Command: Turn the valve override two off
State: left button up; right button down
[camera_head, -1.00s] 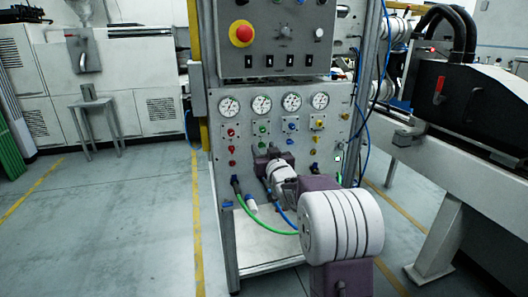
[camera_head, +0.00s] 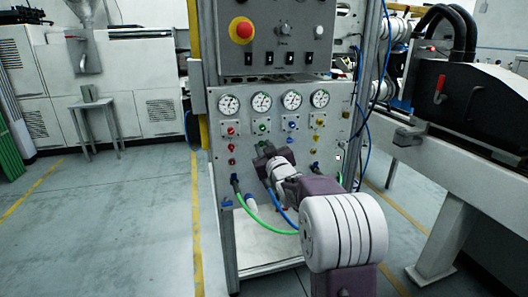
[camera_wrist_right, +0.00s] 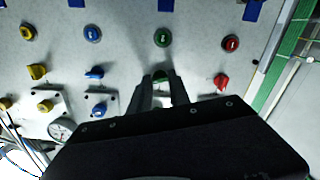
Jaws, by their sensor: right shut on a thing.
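The valve panel (camera_head: 285,200) stands in front of me with rows of coloured knobs under its gauges. My right gripper (camera_head: 265,150) is at the panel, in the green column under the second gauge from the left. In the right wrist view my right gripper (camera_wrist_right: 162,80) is shut on a green valve knob (camera_wrist_right: 160,76) in the middle row. The fingers hide most of this knob, so its exact angle is unclear. A red knob (camera_wrist_right: 221,80) and a blue knob (camera_wrist_right: 95,72) flank it. My left gripper is not in view.
A round green fitting (camera_wrist_right: 162,37) and a round blue fitting (camera_wrist_right: 92,33) sit in the neighbouring row. Green hose (camera_head: 262,222) and blue hose hang near my right arm. A control box with a red stop button (camera_head: 241,30) is above the gauges.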

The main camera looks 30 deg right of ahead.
jog(key=n+b, duration=0.1)
jog(key=n, duration=0.1)
jog(key=n+b, duration=0.1)
jog(key=shift+f+n, duration=0.2)
jog(key=shift+n, duration=0.2)
jog(key=n+b, duration=0.5)
jog(key=n, duration=0.2)
jog(key=shift+n, duration=0.4)
jog(key=shift+r+n+b, duration=0.1)
jog(key=shift+n+b, duration=0.5)
jog(key=shift+n, duration=0.7)
jog(key=c, duration=1.2)
grip_release()
jog(key=shift+r, duration=0.1)
